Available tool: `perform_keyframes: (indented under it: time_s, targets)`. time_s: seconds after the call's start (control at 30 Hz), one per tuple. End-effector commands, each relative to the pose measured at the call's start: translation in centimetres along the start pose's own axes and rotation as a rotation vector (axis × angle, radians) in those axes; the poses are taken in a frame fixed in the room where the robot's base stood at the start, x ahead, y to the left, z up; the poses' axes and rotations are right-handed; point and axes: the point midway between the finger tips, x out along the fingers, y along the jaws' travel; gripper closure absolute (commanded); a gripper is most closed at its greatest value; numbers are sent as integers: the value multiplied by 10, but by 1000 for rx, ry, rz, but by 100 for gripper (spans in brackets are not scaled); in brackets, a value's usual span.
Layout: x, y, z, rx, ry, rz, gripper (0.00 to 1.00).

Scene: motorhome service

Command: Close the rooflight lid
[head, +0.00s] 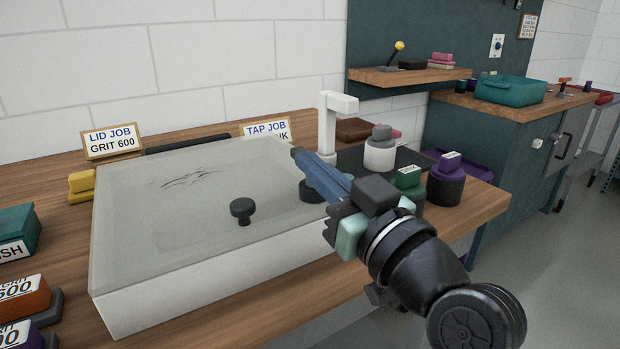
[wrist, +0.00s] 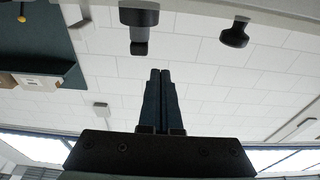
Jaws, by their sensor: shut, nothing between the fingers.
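The rooflight lid (head: 170,225), a greyish translucent panel with dark scuff marks, lies flat over its white frame (head: 200,292) on the bench. I cannot tell whether it is fully seated. A black knob (head: 243,209) stands up from the lid near its front; another dark knob (head: 310,191) is at the right side, partly behind my gripper. My gripper (head: 297,155) is shut and empty, its blue fingers pointing left over the lid's right edge, apparently clear of it. In the wrist view, the shut fingers (wrist: 160,78) appear below two dark knobs (wrist: 235,33) at the picture's top.
A white tap (head: 330,125) stands just behind my fingers. A white and grey pot (head: 380,150), a green block (head: 409,177) and a purple-topped pot (head: 446,180) crowd the right. Several sanding blocks (head: 22,297) lie left. Signs (head: 111,140) stand behind.

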Motion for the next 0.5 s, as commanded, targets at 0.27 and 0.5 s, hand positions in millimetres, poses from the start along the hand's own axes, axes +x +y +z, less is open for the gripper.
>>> perform_keyframes:
  time_s: [0.27, 0.5]
  targets:
    - [-13, 0, 46, 0, 102, -1, 100]
    - [-18, 0, 64, 0, 167, -1, 100]
